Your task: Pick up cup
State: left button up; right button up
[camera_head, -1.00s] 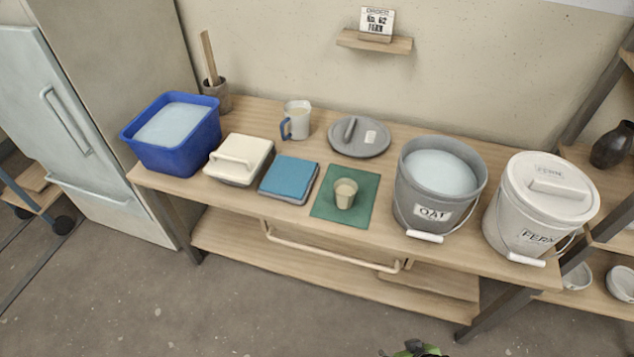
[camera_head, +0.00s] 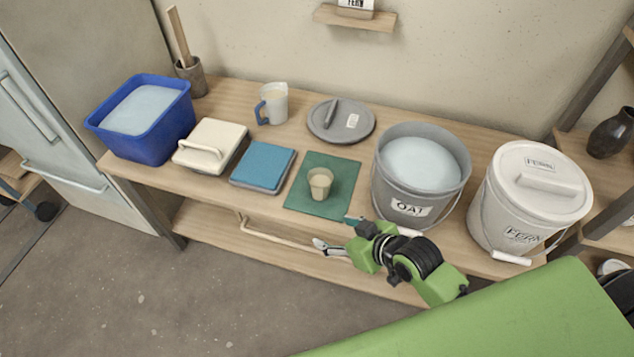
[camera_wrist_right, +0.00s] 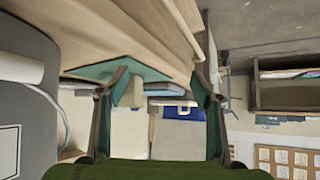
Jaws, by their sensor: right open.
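A small beige cup (camera_head: 319,184) stands upright on a green mat (camera_head: 301,203) at the middle of the bench. My right gripper (camera_head: 338,233) is open and empty near the bench's front edge, in front of the cup and a little to its right, apart from it. In the right wrist view, my gripper's two fingers (camera_wrist_right: 160,78) are spread wide, and the cup (camera_wrist_right: 138,91) shows between them, nearer the left finger. The mat (camera_wrist_right: 88,71) shows there too, partly behind that finger. My left gripper is in neither current view.
A grey bucket (camera_head: 385,193) marked OAT stands close right of the mat, with a lidded white bucket (camera_head: 492,218) beyond. A blue sponge-like block (camera_head: 263,165) lies left of the mat. Behind are a grey lid (camera_head: 341,133) and a jug (camera_head: 278,101).

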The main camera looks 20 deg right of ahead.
aim_at(327, 191)
jog(key=w+d+t, duration=0.1)
jog(key=w, duration=0.1)
jog(key=w+d+r+t, duration=0.1)
jog(key=w, duration=0.2)
jog(key=w+d+r, duration=0.1)
jog(key=w, duration=0.1)
jog(key=shift+w+d+r+t+y, duration=0.15)
jog(key=shift+w+d+t+y, duration=0.15)
jog(key=shift+w+t+y, duration=0.1)
jog(key=shift+w+a, duration=0.1)
jog(key=shift+w, duration=0.25)
jog(key=x, duration=0.6)
jog(key=shift+w+a+f, duration=0.15)
jog(key=shift+a+f, duration=0.05)
jog(key=shift+a, duration=0.05)
jog(key=c, duration=1.3)
